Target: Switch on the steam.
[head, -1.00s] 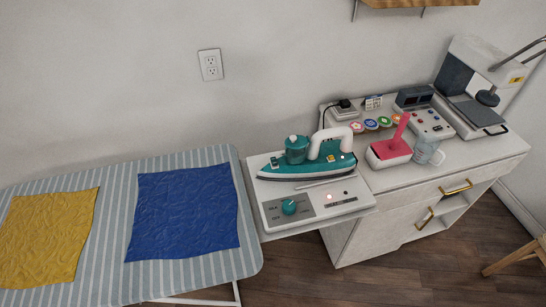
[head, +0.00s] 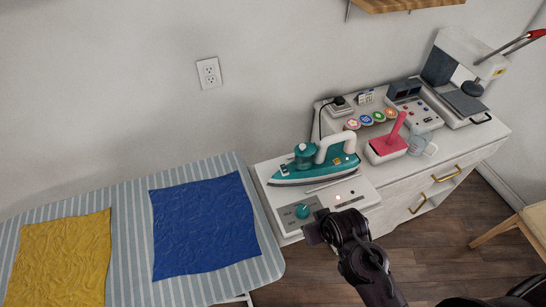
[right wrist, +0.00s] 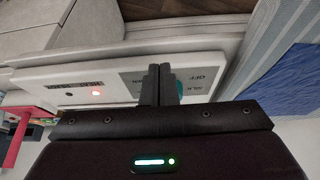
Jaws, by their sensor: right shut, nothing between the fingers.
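The teal steam iron (head: 312,169) with a white handle rests on the white station (head: 272,222) beside the ironing board. My right gripper (head: 316,232) is shut and empty at the panel's front edge, just below the dial in the head view. In the right wrist view its fingertips (right wrist: 161,72) are together in front of the panel and partly hide the teal dial (right wrist: 178,88). My left gripper is not in view.
The striped ironing board (head: 136,205) holds a blue cloth (head: 203,225) and a yellow cloth (head: 62,258). The cabinet (head: 400,180) at right carries a pink-handled item (head: 388,146), a glass mug (head: 420,144), colored discs and a press (head: 462,95).

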